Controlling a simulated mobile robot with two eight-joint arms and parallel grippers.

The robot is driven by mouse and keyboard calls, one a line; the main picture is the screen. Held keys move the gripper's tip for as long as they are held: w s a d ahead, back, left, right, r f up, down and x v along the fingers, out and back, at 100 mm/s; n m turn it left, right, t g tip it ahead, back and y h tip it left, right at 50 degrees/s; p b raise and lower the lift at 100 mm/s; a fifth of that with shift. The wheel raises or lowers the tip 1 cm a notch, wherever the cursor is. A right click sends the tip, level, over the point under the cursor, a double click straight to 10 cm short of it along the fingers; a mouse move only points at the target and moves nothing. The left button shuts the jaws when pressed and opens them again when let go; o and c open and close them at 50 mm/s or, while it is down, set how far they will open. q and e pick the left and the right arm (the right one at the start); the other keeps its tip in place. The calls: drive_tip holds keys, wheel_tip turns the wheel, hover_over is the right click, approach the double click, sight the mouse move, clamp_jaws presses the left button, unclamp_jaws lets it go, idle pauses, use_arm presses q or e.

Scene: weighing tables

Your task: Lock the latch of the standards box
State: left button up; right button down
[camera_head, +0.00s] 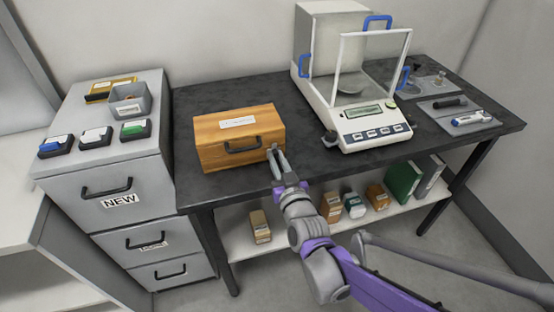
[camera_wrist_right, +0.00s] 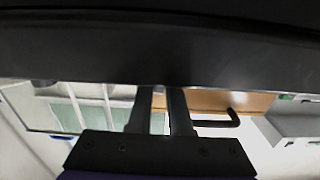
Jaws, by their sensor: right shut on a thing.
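The standards box (camera_head: 220,150) is a closed wooden box with a white label on its lid and a dark handle on its front. It stands on the left part of the dark table. My right gripper (camera_head: 273,150) is at the right end of the box's front, right of the handle. Its two fingers (camera_wrist_right: 160,95) are close together with a small grey piece between their tips, apparently the latch (camera_wrist_right: 159,88). The latch is mostly hidden by the fingers, so its position cannot be told. The box's handle (camera_wrist_right: 225,120) also shows in the wrist view. My left gripper is not in view.
A balance (camera_head: 375,133) with a glass shield stands right of the box. A grey drawer cabinet (camera_head: 75,185) stands left of the table. Small boxes and binders (camera_head: 403,180) stand on the lower shelf. The table behind the box is clear.

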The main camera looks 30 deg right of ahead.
drive_tip(key=shift+n, duration=0.3)
drive_tip(key=c, duration=1.1)
unclamp_jaws()
drive_tip(key=p+v, duration=0.1)
drive_tip(key=v, duration=1)
drive_tip(key=shift+f+p, duration=0.1)
drive_tip(key=shift+p, duration=0.2)
drive_tip(key=shift+w, duration=0.1)
